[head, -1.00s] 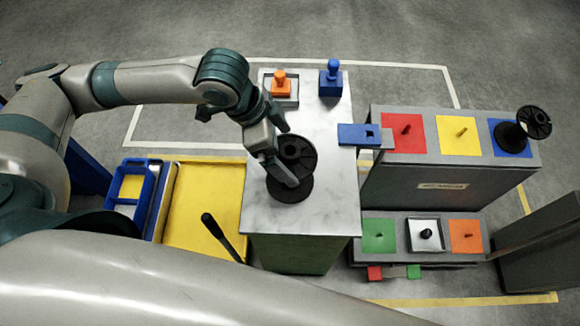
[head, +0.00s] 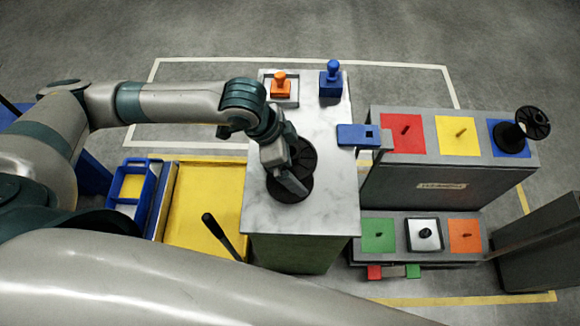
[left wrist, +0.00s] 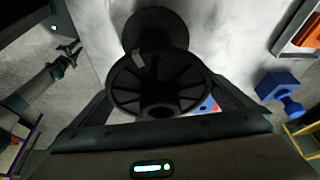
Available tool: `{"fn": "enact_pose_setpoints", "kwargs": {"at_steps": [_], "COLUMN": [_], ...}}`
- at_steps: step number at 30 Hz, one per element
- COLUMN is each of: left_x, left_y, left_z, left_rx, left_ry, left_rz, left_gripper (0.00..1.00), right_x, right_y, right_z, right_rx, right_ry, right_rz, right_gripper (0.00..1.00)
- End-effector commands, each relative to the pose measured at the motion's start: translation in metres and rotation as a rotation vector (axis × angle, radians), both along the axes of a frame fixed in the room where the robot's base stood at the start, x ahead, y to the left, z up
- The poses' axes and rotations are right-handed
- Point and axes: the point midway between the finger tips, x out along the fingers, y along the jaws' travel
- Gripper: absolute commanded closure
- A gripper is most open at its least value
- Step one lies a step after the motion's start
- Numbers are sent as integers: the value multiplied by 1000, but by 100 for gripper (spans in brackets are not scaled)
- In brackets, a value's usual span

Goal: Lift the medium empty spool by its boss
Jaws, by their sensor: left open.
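A black spool (head: 304,156) stands upright on the marble-topped table (head: 325,205), its lower flange flat on the top. In the left wrist view, its spoked upper flange (left wrist: 130,85) faces the camera, with a round boss at the near side. My left gripper (head: 293,160) is open at the spool's upper end. In the left wrist view its two fingers lie either side of the upper flange; I cannot tell whether they touch it. The gripper partly hides the spool in the head view. My right gripper is not in view.
An orange stamp-like piece (head: 279,83) and a blue one (head: 330,78) stand at the table's back. A blue plate (head: 352,135) juts from the right edge. A grey stand (head: 430,185) bears coloured squares and another black spool (head: 532,122). A blue bin (head: 133,185) is at left.

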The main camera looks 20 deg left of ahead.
Motion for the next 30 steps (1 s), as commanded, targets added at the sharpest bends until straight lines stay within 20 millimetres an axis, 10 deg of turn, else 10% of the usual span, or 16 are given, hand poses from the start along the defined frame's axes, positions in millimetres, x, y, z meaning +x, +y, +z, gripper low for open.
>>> {"fn": "enact_pose_setpoints", "kwargs": {"at_steps": [17,23,30], "left_x": [1,1,1], "left_y": [-3,-3,-3], "left_z": [-7,-7,-6], "left_rx": [0,0,-1], "left_ry": [0,0,-1], "left_rz": [-1,-1,-1], "left_gripper": [0,45,47], "right_x": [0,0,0], "right_y": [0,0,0], "right_z": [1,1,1], "right_rx": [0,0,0], "right_ry": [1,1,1], "right_rz": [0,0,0], "right_gripper": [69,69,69]}}
